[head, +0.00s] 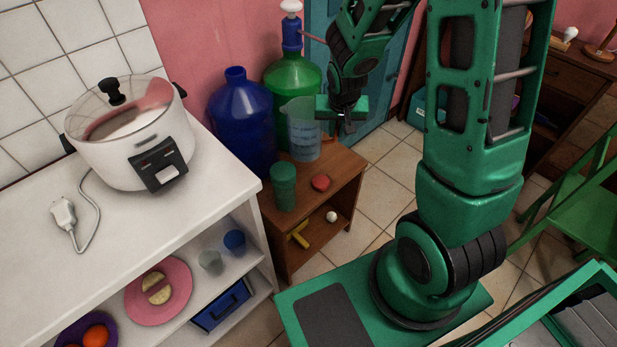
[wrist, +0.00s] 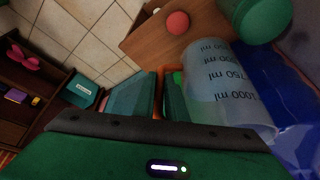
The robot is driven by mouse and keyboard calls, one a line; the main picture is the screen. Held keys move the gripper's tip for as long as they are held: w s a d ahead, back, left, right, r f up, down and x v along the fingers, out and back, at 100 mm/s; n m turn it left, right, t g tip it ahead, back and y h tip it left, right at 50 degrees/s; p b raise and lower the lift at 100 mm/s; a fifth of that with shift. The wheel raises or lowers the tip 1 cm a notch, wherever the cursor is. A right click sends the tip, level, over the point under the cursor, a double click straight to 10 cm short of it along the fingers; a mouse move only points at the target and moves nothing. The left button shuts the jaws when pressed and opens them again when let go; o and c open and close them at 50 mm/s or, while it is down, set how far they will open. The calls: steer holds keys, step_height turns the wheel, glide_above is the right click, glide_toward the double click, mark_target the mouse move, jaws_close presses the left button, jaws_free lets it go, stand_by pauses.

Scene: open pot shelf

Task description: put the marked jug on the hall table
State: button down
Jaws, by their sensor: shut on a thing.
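The marked jug (head: 304,138) is a clear, pale measuring jug with ml marks. It stands upright at or just above the back of the small wooden stand; I cannot tell if it touches. In the wrist view the jug (wrist: 232,90) lies right of my fingers, its marks readable. My gripper (head: 346,122) is at the jug's right side, shut on it, apparently at the handle, which is mostly hidden by the fingers. A dark wooden table (head: 583,72) at the upper right may be the hall table; a lamp base and a small white item stand on it.
The wooden stand (head: 340,178) also bears a green lidded container (head: 284,187) and a red round thing (head: 320,183). A blue bottle (head: 241,122) and a green bottle (head: 291,82) stand close behind. A white counter (head: 130,225) is left; a green chair (head: 580,200) right.

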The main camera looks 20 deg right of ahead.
steer(key=w+d+f, duration=0.4)
steer(key=d+f, duration=0.7)
steer(key=f, duration=0.4)
steer(key=shift+f, duration=0.5)
steer(key=c, duration=1.8)
jaws_free()
